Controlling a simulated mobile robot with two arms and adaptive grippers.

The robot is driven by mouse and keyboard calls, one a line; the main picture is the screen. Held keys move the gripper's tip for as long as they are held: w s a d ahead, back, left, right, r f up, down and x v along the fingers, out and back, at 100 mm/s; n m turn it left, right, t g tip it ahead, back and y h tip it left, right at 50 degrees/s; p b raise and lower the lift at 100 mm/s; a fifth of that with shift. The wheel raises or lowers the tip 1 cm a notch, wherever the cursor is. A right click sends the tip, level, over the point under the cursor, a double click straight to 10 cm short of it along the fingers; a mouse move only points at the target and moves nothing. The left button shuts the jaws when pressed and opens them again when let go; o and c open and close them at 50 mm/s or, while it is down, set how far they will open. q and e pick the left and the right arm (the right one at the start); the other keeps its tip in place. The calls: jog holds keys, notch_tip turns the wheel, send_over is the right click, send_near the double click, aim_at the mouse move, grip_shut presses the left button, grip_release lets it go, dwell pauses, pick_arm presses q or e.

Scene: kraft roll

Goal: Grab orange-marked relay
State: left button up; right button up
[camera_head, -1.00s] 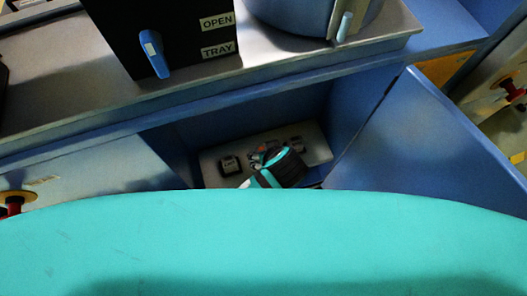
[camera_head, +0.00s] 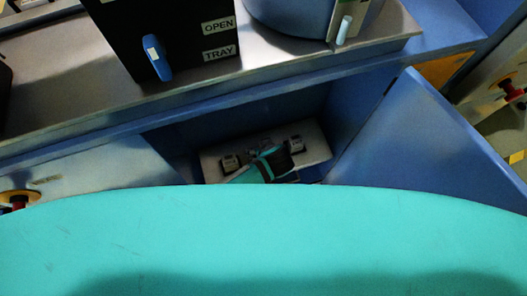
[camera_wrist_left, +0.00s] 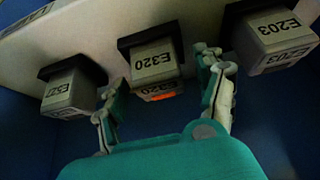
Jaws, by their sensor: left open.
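The orange-marked relay (camera_wrist_left: 155,68) is the middle one of three in the left wrist view, labelled E320, with an orange patch on its lower side. It sits on a pale panel (camera_wrist_left: 100,25), which also shows inside the open cabinet in the head view (camera_head: 318,148). My left gripper (camera_wrist_left: 163,98) is open, with one finger on each side of the orange-marked relay's front. Whether the fingers touch it cannot be told. In the head view my left gripper (camera_head: 262,150) reaches in over the panel and hides the middle relay. My right gripper is not in view.
Relay E327 (camera_wrist_left: 72,90) and relay E203 (camera_wrist_left: 275,38) flank the middle one, close to the fingers. The blue cabinet door (camera_head: 420,140) stands open at the right. A metal counter (camera_head: 290,55) overhangs the compartment.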

pick_arm(q)
jog(key=c, duration=1.3)
jog(key=shift+r, duration=0.1)
